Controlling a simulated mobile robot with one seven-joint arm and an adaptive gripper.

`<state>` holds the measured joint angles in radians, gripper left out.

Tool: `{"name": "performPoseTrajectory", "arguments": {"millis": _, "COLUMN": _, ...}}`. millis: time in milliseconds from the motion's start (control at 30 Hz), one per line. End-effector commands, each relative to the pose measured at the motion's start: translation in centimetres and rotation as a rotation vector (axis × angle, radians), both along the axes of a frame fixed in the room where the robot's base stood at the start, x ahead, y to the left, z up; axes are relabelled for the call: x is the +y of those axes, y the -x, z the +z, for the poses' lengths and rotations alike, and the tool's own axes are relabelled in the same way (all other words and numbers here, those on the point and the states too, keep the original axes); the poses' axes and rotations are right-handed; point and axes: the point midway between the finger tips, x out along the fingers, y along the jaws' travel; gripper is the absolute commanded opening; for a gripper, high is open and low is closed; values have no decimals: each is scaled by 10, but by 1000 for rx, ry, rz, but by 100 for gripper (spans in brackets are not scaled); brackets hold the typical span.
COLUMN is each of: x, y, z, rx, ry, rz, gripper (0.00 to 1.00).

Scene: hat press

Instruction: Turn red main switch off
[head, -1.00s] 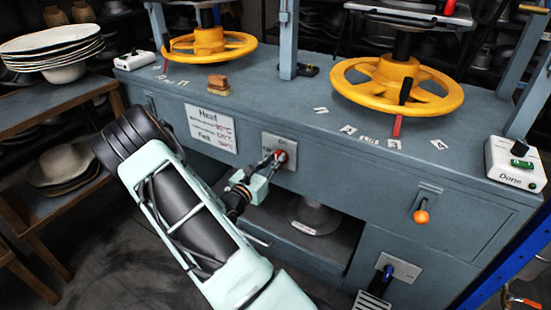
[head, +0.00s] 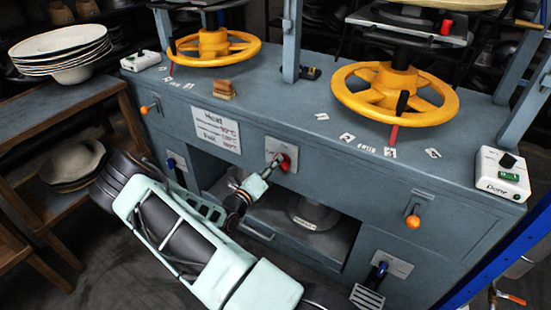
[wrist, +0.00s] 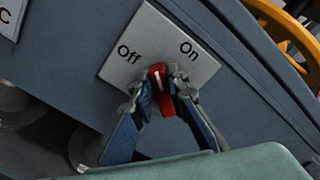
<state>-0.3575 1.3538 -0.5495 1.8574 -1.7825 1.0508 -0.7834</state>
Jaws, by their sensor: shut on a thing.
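The red main switch (head: 286,163) is a knob on a grey plate (head: 288,147) on the front of the blue-grey press bench. In the wrist view the red knob (wrist: 161,88) has a white mark that points up in the picture, roughly between the words Off and On on the plate (wrist: 152,30). My gripper (wrist: 160,98) has one finger on each side of the knob and is shut on it. In the head view my gripper (head: 273,165) reaches the switch from the lower left, and its fingertips partly cover the knob.
Two yellow handwheels (head: 395,93) (head: 212,47) stand on the bench top. A white sign (head: 216,129) is left of the switch, and an open shelf bay (head: 330,240) lies below it. An orange-knobbed lever (head: 413,221) is to the right. Stacked plates (head: 60,53) stand on a wooden rack at left.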

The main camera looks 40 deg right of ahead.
Motion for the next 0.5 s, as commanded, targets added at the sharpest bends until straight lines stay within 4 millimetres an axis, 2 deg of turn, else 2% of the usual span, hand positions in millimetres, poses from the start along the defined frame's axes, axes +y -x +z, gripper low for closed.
{"name": "performPoseTrajectory", "arguments": {"millis": 500, "x": 2, "y": -2, "z": -7, "rx": 421, "ry": 173, "rz": 0, "gripper": 0}}
